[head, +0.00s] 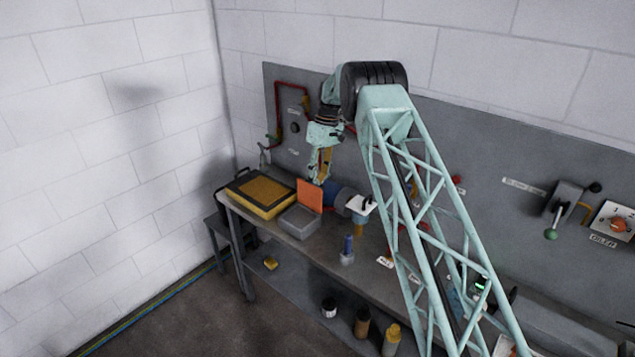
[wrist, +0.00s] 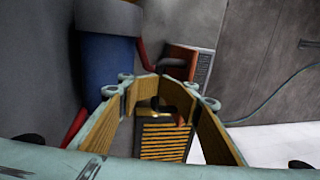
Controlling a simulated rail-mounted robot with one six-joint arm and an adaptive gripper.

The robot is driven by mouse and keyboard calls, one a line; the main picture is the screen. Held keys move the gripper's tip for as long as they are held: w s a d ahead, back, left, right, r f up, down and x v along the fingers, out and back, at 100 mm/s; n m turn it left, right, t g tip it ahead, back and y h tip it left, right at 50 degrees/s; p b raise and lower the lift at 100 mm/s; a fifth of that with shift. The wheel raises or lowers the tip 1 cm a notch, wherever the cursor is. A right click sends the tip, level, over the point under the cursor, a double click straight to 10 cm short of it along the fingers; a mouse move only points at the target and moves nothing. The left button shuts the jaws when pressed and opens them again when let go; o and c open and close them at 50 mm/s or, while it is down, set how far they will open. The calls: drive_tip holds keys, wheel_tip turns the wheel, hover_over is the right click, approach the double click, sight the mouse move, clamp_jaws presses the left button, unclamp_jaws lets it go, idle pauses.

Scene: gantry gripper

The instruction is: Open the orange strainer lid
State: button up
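The orange strainer lid (head: 310,196) stands about upright at the back edge of a grey open box, the strainer body (head: 300,222), on the bench. My gripper (head: 317,179) hangs just above and behind the lid's top edge, fingers pointing down. Whether it touches the lid is not clear. In the wrist view my gripper (wrist: 163,103) has its tan-padded fingers apart, with nothing seen held between them. An orange-red part (wrist: 181,60) shows beyond the fingers there; I cannot tell whether it is the lid.
A yellow box with a dark top (head: 262,193) sits left of the strainer. The grey panel (head: 480,190) with red pipes rises close behind.

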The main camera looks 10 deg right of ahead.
drive_tip(key=shift+s, duration=0.1)
drive_tip(key=v, duration=1.2)
idle(0.4)
drive_tip(key=shift+a+r, duration=0.1)
